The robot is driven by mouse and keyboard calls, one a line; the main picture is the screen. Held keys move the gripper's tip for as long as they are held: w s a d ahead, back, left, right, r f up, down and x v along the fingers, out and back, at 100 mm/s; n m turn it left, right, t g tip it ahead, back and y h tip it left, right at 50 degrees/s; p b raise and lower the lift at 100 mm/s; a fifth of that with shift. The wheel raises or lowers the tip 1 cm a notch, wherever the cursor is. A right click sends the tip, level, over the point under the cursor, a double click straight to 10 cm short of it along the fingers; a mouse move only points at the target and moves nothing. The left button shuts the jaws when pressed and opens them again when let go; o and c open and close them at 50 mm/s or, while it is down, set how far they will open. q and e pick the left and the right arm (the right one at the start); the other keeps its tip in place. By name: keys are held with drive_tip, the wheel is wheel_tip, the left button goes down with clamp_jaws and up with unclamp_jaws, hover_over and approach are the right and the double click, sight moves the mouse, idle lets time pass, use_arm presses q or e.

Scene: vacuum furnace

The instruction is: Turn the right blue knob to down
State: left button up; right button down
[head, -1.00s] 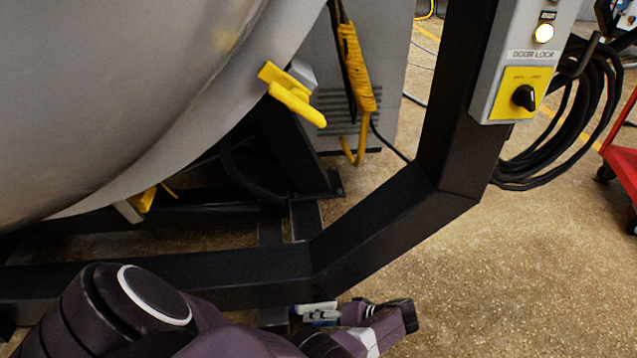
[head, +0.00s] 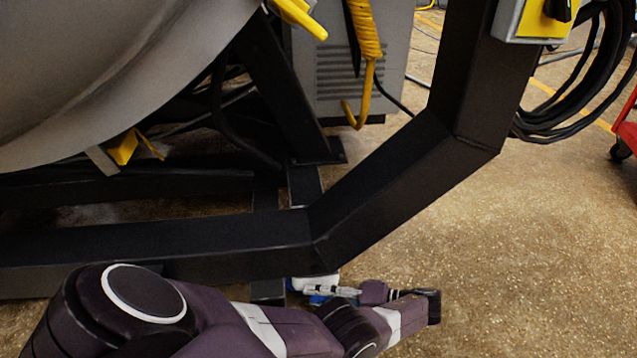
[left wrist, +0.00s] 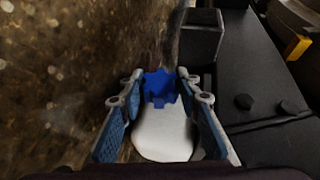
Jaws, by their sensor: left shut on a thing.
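A blue knob (left wrist: 160,86) with a lobed rim shows in the left wrist view, at the far end of a white rounded part (left wrist: 165,135). My left gripper (left wrist: 160,77) has its two fingertips on either side of the knob and is shut on it. In the head view my left gripper (head: 330,292) is low, just below the black frame beam, and its fingers are small there. A white part (head: 315,282) with some blue shows beside it; the knob's pointing direction cannot be told. Only one blue knob shows clearly. My right gripper is not in view.
A black frame (head: 400,180) runs above my left forearm and rises to the right. The large grey furnace body (head: 100,80) fills the upper left, with a yellow handle (head: 298,15). A cable coil (head: 570,105) hangs at the right.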

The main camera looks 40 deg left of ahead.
use_arm(q)
drive_tip(key=shift+w+a, duration=0.15)
drive_tip(key=shift+a, duration=0.05)
idle(0.3)
drive_tip(key=o, duration=1.2)
drive_tip(key=shift+c, duration=0.2)
drive_tip(key=shift+d, duration=0.1)
